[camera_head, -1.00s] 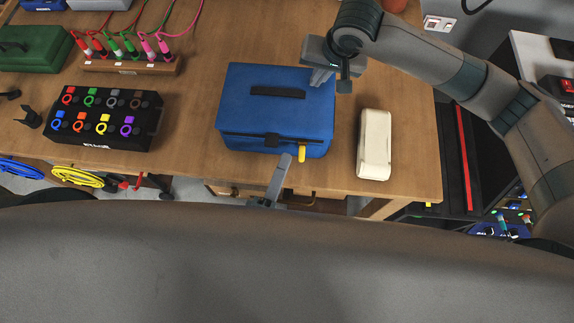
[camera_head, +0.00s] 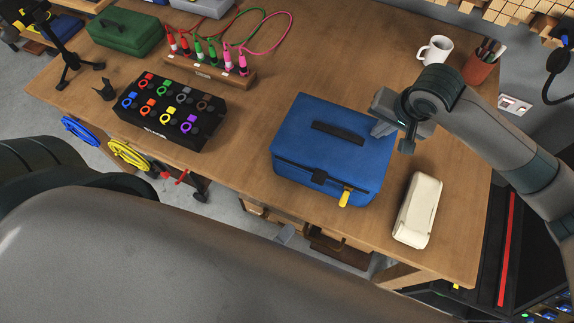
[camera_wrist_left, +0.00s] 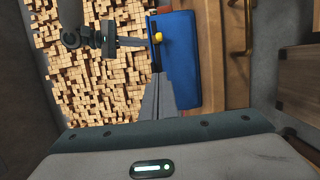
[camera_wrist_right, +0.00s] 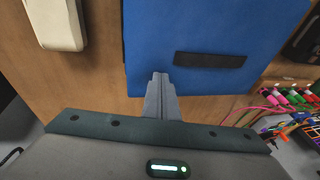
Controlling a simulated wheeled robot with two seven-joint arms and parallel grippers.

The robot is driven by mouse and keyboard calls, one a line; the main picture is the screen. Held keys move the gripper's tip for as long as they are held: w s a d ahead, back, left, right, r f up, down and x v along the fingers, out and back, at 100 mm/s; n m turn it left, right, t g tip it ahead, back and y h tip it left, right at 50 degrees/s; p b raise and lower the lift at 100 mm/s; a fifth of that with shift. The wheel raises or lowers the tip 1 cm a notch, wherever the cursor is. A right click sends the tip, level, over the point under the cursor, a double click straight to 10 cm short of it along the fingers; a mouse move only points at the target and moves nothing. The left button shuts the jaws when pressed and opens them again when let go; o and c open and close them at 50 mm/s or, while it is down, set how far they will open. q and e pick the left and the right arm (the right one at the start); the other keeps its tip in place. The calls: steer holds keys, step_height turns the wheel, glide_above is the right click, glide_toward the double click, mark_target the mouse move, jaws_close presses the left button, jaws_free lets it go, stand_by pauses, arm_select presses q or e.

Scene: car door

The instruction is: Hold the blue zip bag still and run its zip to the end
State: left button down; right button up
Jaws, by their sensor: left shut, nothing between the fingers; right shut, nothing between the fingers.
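The blue zip bag (camera_head: 335,135) stands on the wooden table, with a black strap handle (camera_head: 338,133) on top. A dark zip line (camera_head: 298,170) runs along its near side. The yellow zip pull (camera_head: 345,198) hangs near the bag's near right corner and shows in the left wrist view (camera_wrist_left: 158,36). My left gripper (camera_head: 285,234) is shut and empty, below and in front of the bag, apart from the pull. In the left wrist view its fingers (camera_wrist_left: 158,80) point toward the bag. My right gripper (camera_head: 379,129) is shut and empty at the bag's right side; I cannot tell whether it touches.
A cream case (camera_head: 417,210) lies right of the bag. A black box with coloured rings (camera_head: 172,112) and a wooden rack with coloured leads (camera_head: 210,72) stand to the left. A mug (camera_head: 436,50) and a pen pot (camera_head: 481,68) are at the back right.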

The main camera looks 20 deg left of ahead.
mark_target(340, 206)
arm_select(q)
steer(key=shift+f, duration=0.15)
steer(key=c, duration=2.1)
jaws_free()
steer(key=o, duration=0.3)
steer(key=shift+w+d, duration=0.1)
steer(key=shift+d, duration=0.15)
steer(key=shift+o, duration=0.2)
steer(key=d+h, duration=0.1)
steer(key=d+m+g+h, duration=0.1)
steer(key=d, duration=0.1)
steer(key=shift+d+f+m, duration=0.15)
steer(key=shift+d+m, duration=0.05)
steer(key=shift+m, duration=0.1)
steer(key=shift+w, duration=0.15)
steer(key=x, duration=1.2)
steer(key=shift+d, duration=0.1)
jaws_close()
